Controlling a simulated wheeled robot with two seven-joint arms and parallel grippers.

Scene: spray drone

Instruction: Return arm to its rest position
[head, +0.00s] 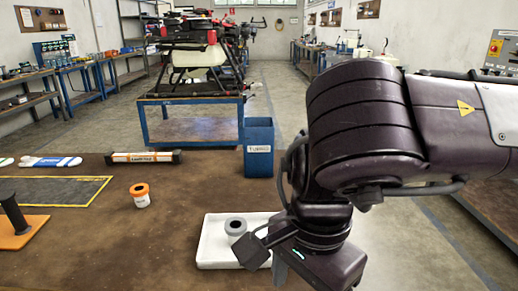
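My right arm comes in from the right and bends down over the front right of the brown table (100,250). Its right gripper (285,272) points down by the right part of a white tray (212,256). My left gripper is out of view.
An orange-and-white cylinder (140,195), a dark mat with yellow edges (50,190), an orange base with a black post (22,232) and a boxed part (143,157) are on the table. A blue bin (258,150) stands at its far edge. A drone (195,45) sits on a blue stand behind.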

